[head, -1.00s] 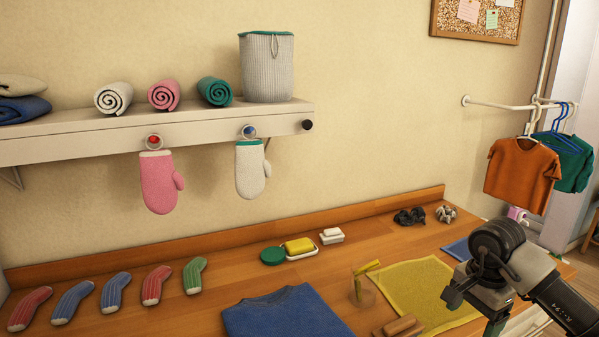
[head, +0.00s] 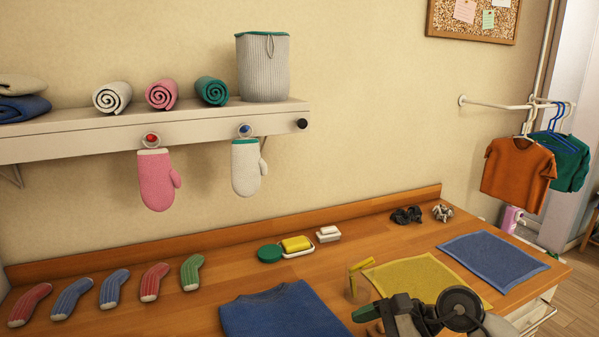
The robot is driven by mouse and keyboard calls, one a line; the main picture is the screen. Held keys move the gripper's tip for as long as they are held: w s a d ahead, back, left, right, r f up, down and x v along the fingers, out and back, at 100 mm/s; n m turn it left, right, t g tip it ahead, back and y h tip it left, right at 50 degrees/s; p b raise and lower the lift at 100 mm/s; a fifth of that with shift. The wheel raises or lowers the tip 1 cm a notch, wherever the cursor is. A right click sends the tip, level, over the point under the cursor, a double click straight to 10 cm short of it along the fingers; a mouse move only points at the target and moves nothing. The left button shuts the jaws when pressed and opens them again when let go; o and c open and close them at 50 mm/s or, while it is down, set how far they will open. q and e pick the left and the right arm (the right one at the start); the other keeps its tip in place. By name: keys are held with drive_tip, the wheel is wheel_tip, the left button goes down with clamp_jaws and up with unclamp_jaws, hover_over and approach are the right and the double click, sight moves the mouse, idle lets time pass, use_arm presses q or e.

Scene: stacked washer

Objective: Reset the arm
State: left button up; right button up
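My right gripper (head: 372,318) is low in the head view, over the front of the wooden counter, between the blue folded shirt (head: 283,313) and the yellow cloth (head: 425,277). The other finger is not clear, so I cannot tell the opening. The wrist of my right arm (head: 460,308) covers the near edge of the yellow cloth. My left gripper is out of view.
The counter (head: 225,270) holds several socks (head: 113,289), a soap dish with yellow soap (head: 297,245), a small yellow item (head: 361,265) and a blue cloth (head: 492,262). Mitts (head: 157,180) hang below the shelf (head: 120,128). Shirts (head: 518,175) hang at right.

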drive_tip(key=s+a+r+m+t+y, duration=0.2)
drive_tip(key=a+r+m+t+y, duration=0.35)
drive_tip(key=m+y, duration=0.35)
drive_tip(key=s+d+f+n+t+h, duration=0.1)
drive_tip(key=d+f+n+t+h, duration=0.35)
drive_tip(key=n, duration=0.75)
drive_tip(key=s+d+f+n+t+h, duration=0.15)
drive_tip(key=d+n+h, duration=0.35)
drive_tip(key=n+h, duration=0.55)
drive_tip(key=s+d+f+n+t+h, duration=0.1)
drive_tip(key=d+f+n+t+h, duration=0.35)
drive_tip(key=n, duration=0.85)
drive_tip(key=s+f+m+g, duration=0.4)
drive_tip(key=s+f+g, duration=0.25)
drive_tip(key=s, duration=0.35)
drive_tip(key=s+f+m+g, duration=0.5)
drive_tip(key=s+g, duration=0.3)
drive_tip(key=s, duration=0.1)
wheel_tip(320, 180, down, 27)
drive_tip(key=s+g, duration=0.1)
drive_tip(key=s, duration=0.1)
drive_tip(key=s+d+f+g, duration=0.1)
drive_tip(key=s+d+f, duration=0.2)
drive_tip(key=s+f, duration=1.2)
drive_tip(key=shift+s+f+n+h, duration=0.15)
drive_tip(key=shift+s+n+h, duration=0.2)
drive_tip(key=shift+n, duration=0.1)
